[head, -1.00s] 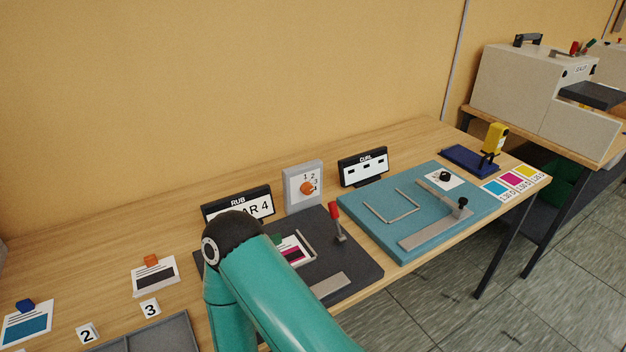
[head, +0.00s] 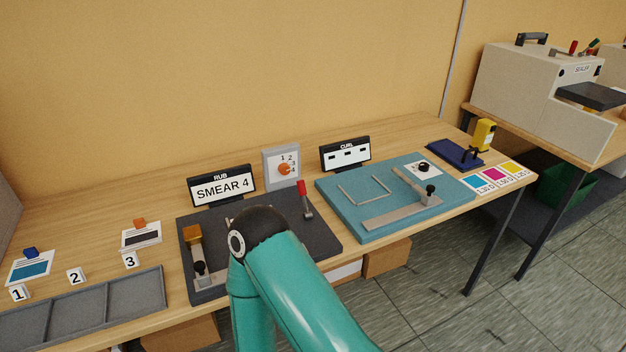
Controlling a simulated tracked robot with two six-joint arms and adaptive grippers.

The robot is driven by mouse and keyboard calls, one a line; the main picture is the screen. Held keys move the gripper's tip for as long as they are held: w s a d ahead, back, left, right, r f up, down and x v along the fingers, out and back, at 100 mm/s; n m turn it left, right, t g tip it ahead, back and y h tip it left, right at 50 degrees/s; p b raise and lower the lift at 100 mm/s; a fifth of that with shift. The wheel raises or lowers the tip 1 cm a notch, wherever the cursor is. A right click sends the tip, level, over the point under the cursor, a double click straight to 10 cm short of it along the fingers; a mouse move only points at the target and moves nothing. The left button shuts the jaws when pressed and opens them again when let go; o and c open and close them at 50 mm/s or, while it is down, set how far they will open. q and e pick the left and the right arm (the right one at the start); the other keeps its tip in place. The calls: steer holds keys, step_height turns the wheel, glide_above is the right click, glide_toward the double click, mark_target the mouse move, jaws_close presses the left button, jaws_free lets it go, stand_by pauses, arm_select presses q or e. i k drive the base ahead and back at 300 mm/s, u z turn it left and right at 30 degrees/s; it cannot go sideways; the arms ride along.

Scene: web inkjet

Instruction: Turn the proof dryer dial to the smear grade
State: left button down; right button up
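The dial is an orange round knob (head: 284,169) on a pale grey upright box (head: 270,182) at the back of the table. The numbers 1 to 4 run around its upper right side; its exact setting is too small to tell. The black RUB sign (head: 221,187) left of it reads SMEAR 4. One teal arm of mine comes up from the bottom and bends in front of the dark rub plate. No gripper shows in the head view.
The dark plate (head: 325,235) has a red-handled lever (head: 304,199) in front of the dial. A teal board (head: 335,208) and the CURL sign (head: 345,154) stand to the right. Proof cards and a grey tray (head: 150,290) are at left. Cardboard boxes (head: 388,258) sit below.

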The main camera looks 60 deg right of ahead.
mark_target(284, 170)
steer(key=k, duration=1.05)
steer(key=z, duration=0.4)
steer(key=i, duration=0.55)
steer(key=z, duration=0.2)
